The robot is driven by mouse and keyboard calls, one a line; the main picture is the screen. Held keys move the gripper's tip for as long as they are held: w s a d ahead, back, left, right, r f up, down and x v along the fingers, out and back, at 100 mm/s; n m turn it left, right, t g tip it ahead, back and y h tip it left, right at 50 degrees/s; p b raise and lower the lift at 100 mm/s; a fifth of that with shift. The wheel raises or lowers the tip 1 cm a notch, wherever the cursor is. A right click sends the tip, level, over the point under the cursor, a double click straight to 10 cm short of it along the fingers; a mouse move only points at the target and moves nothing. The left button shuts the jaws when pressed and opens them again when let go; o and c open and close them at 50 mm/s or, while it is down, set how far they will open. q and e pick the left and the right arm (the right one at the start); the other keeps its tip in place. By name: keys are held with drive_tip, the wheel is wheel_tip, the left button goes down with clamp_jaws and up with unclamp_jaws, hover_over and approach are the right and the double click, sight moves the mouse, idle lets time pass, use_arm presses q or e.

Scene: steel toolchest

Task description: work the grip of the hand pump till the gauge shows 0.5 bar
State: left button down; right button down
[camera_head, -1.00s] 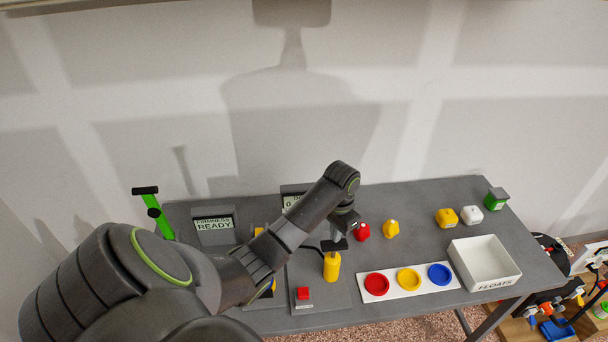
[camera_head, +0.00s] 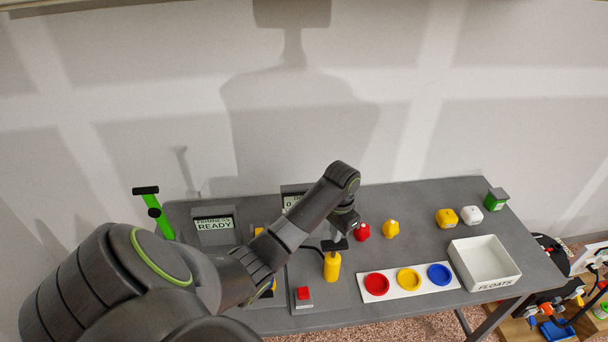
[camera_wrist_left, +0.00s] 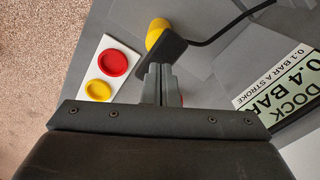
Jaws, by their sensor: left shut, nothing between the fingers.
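The hand pump (camera_head: 332,267) is a yellow upright cylinder with a dark bar-shaped grip on top. It also shows in the left wrist view (camera_wrist_left: 157,31), where the dark grip (camera_wrist_left: 166,46) lies just beyond my fingertips. My left gripper (camera_head: 337,236) is shut and empty, with its fingertips right at the grip; I cannot tell if they touch it. The fingers also show in the left wrist view (camera_wrist_left: 161,75). The gauge display (camera_wrist_left: 275,90) reads 0.4 BAR, with DOCK and 0.1 BAR A STROKE. In the head view my arm partly hides the gauge (camera_head: 291,201).
A red button (camera_head: 303,293) sits left of the pump. To the right are a white plate (camera_head: 394,293) with red, yellow and blue discs, and a white FLOATS tray (camera_head: 483,284). Red (camera_head: 362,231) and yellow (camera_head: 391,229) pieces stand behind. A dark hose (camera_wrist_left: 225,29) leaves the pump.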

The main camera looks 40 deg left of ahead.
sight(334, 245)
use_arm(q)
drive_tip(key=shift+f, duration=0.1)
idle(0.4)
drive_tip(key=shift+f+b, duration=1.25)
drive_tip(key=shift+f, duration=1.4)
wheel_tip(334, 245, up, 3)
drive_tip(key=p, duration=0.3)
drive_tip(key=shift+p, duration=0.3)
drive_tip(key=shift+r, duration=1.3)
